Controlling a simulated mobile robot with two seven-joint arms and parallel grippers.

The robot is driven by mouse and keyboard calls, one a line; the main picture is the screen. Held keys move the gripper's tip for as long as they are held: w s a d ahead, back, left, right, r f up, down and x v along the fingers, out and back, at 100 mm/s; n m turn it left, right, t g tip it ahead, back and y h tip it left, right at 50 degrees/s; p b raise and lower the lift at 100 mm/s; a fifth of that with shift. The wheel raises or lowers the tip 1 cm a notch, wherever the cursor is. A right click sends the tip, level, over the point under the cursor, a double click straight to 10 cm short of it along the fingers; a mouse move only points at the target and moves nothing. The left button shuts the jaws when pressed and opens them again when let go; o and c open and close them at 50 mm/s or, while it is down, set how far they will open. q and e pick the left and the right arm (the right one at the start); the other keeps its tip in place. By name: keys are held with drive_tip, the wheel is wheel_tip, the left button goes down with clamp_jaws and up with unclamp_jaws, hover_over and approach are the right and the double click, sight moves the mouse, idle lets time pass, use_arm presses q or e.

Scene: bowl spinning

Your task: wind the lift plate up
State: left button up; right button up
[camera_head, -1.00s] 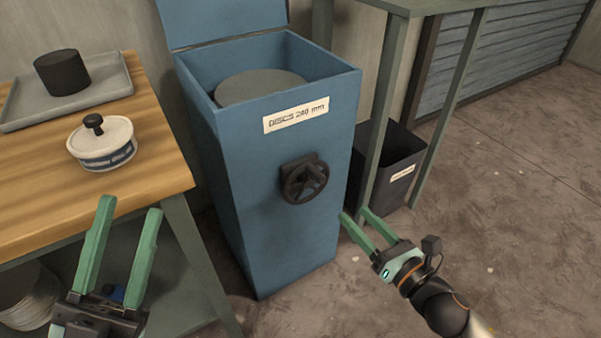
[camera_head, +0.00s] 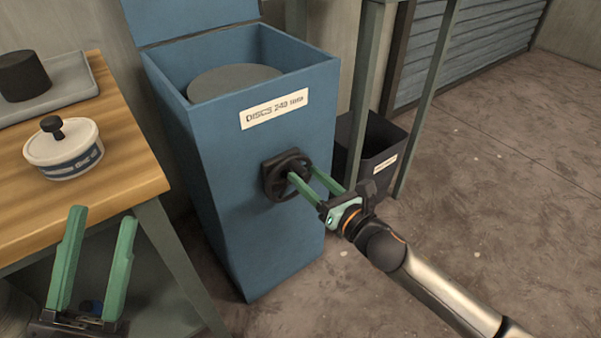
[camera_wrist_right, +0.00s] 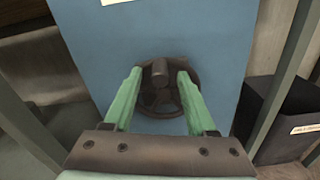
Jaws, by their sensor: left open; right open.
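A tall blue bin (camera_head: 250,215) labelled "DISCS 240 mm" stands in the middle of the head view with its lid open. The lift plate or a disc on it, a grey round (camera_head: 235,80), shows inside below the rim. A dark handwheel (camera_head: 275,180) is on the bin's front; it also shows in the right wrist view (camera_wrist_right: 148,98). My right gripper (camera_head: 308,175) is open at the wheel, its fingers on either side of the knob (camera_wrist_right: 160,70). I cannot tell whether they touch it. My left gripper (camera_head: 102,215) is open and empty beside the table.
A wooden table (camera_head: 135,165) at left holds a white lidded pot (camera_head: 62,158) and a grey tray (camera_head: 70,85) with a black cylinder (camera_head: 22,76). A dark bin (camera_head: 375,150) stands under a green-legged stand (camera_head: 425,90). The floor at right is clear.

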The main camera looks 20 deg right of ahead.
drive_tip(key=shift+b+x, duration=0.3)
drive_tip(key=shift+x, duration=1.2)
drive_tip(key=shift+c, duration=0.4)
clamp_jaws()
